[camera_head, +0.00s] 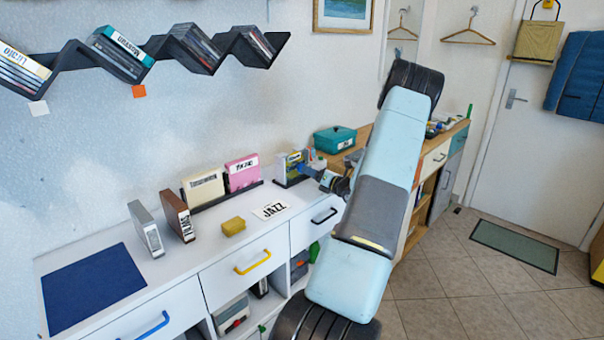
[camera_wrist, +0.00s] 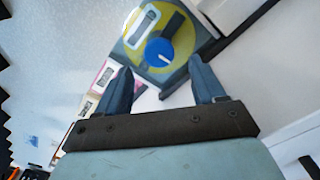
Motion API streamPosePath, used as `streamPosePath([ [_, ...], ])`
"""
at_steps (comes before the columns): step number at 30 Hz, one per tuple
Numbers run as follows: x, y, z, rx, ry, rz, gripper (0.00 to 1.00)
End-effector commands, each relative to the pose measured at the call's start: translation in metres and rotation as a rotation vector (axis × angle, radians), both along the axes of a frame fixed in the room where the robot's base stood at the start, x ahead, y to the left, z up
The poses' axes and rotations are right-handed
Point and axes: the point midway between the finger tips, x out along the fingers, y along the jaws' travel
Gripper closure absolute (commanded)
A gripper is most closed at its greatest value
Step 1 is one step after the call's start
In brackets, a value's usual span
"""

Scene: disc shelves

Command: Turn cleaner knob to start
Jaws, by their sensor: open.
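The disc cleaner (camera_wrist: 132,58) is a grey box with a yellow round face, a small white display and a dark arm across it. Its round blue knob (camera_wrist: 158,52) with a white mark shows near the middle of the wrist view. My gripper (camera_wrist: 160,68) is open, its two dark blue fingers pointing at the cleaner on either side of the knob, with nothing held. I cannot tell whether the fingertips touch the face. In the head view the cleaner (camera_head: 291,161) stands at the right end of the white counter, partly hidden by my gripper (camera_head: 314,175).
The white counter (camera_head: 120,217) holds upright boxed discs (camera_head: 203,187), a pink box (camera_head: 242,172), a yellow sponge-like block (camera_head: 233,226) and a JAZZ label (camera_head: 270,210). A zigzag wall shelf (camera_head: 72,52) hangs above. A teal box (camera_head: 334,139) sits farther right.

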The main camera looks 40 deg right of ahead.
Motion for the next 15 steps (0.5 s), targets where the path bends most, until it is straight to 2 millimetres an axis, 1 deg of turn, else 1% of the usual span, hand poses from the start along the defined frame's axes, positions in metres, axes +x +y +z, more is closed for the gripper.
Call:
streamPosePath([
  [1, 0.009, 0.001, 0.0, 0.0, -0.001, 0.002, 0.31],
  [6, 0.03, 0.003, -0.001, 0.0, 0.0, 0.001, 0.31],
  [10, 0.04, 0.003, 0.0, 0.0, -0.001, -0.001, 0.31],
  [15, 0.044, 0.003, 0.0, 0.001, 0.0, -0.001, 0.31],
])
